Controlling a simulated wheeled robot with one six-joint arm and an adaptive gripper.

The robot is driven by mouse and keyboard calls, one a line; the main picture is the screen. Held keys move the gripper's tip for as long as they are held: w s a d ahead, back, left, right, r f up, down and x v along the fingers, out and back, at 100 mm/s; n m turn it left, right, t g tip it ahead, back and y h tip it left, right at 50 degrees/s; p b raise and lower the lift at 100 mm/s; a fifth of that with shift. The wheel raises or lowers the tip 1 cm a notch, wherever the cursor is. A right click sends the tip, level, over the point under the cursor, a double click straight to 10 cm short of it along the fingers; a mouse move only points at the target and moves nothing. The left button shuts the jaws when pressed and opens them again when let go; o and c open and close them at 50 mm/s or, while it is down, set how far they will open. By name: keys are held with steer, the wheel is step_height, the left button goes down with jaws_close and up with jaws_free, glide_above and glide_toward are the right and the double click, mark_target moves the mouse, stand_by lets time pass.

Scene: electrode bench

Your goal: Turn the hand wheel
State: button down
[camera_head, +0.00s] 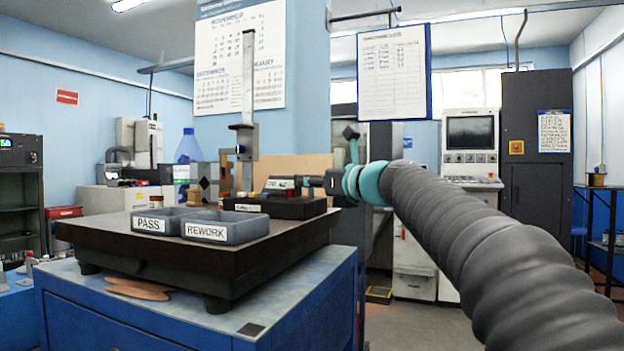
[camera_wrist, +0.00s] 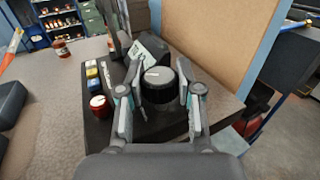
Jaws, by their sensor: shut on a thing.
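The hand wheel (camera_wrist: 158,90) is a dark round knob with a paler top face, in the middle of the wrist view. My gripper (camera_wrist: 159,79) has one finger on each side of it and is shut on it. In the head view my gripper (camera_head: 313,181) reaches in from the right to the small display unit (camera_head: 281,184) on the black base of the gauge stand. I cannot make out the wheel in the head view.
Grey PASS (camera_head: 150,224) and REWORK (camera_head: 206,233) trays sit at the front of the dark slab (camera_head: 150,252). The upright metal column (camera_head: 248,95) rises behind the display. A red knob (camera_wrist: 100,106) and small coloured blocks (camera_wrist: 93,80) lie left of my fingers.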

steer(key=shift+m+t+h, duration=1.1)
steer(key=shift+m+h, duration=0.1)
steer(key=shift+h, duration=0.3)
steer(key=shift+h, duration=0.3)
steer(key=c, duration=0.7)
jaws_free()
steer(key=shift+c, duration=0.2)
steer(key=v, duration=1.2)
steer(key=shift+f, duration=0.15)
